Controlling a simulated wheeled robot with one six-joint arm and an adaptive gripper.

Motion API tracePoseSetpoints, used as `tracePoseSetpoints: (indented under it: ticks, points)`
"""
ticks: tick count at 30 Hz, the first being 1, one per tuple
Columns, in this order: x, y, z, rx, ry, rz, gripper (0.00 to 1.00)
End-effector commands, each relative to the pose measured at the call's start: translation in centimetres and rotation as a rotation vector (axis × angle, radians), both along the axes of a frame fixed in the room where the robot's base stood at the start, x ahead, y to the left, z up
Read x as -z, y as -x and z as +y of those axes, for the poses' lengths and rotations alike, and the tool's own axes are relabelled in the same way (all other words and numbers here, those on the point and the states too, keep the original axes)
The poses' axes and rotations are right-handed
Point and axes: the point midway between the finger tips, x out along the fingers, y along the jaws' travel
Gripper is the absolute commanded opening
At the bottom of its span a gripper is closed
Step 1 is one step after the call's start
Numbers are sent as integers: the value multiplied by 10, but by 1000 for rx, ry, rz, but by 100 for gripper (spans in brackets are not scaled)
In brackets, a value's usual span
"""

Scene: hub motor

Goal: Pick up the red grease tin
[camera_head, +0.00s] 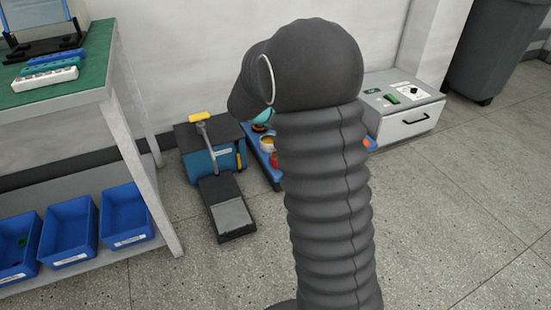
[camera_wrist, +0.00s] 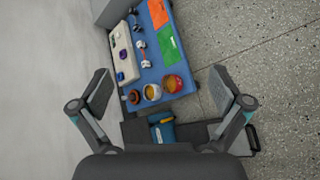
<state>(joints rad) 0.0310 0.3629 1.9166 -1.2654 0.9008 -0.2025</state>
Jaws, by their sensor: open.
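The red grease tin (camera_wrist: 173,84) stands near one corner of a blue low platform (camera_wrist: 152,75) in the wrist view. A yellow-topped tin (camera_wrist: 152,92) stands just left of it, and a brown-and-orange one (camera_wrist: 134,97) beyond that. My gripper (camera_wrist: 163,92) is open and empty, its two fingers wide apart on either side of the row of tins in the picture. The tins look some distance below the fingers. In the head view my arm hides much of the platform (camera_head: 277,182); a bit of red (camera_head: 273,159) shows beside the arm.
The platform also holds an orange sheet (camera_wrist: 158,13), a green sheet (camera_wrist: 171,46) and a white box (camera_wrist: 123,52). A dark pedal-like device (camera_head: 230,213) stands left of it in the head view. A green-topped bench (camera_head: 95,60) is further left.

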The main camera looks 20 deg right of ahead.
Motion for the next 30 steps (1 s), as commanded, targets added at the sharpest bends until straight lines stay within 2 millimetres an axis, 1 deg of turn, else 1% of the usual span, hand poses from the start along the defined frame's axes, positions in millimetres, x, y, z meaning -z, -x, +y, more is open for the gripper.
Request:
tracePoseSetpoints:
  ticks: [1,5,6,8,9,11,12,14,15,17,18,20,21,24,27,30]
  points:
    - [19,-17,-4,-40,43,38,100]
    - [58,-58,-12,-154,157,123,100]
    - [71,-69,-14,-189,191,150,100]
    - [92,-87,-16,-244,241,188,100]
    - [107,-98,-16,-282,274,214,100]
    - [130,-113,-17,-338,321,252,100]
    - [146,-123,-17,-378,354,277,100]
    - [171,-137,-16,-437,399,314,100]
    - [189,-145,-15,-477,429,340,100]
    - [216,-157,-12,-537,474,375,100]
    - [234,-163,-11,-576,501,398,100]
    - [260,-172,-8,-633,540,430,100]
    - [276,-176,-5,-669,564,449,100]
    - [310,-184,0,-745,612,486,100]
    - [335,-188,5,-799,646,512,100]
    - [349,-191,7,-830,665,526,100]
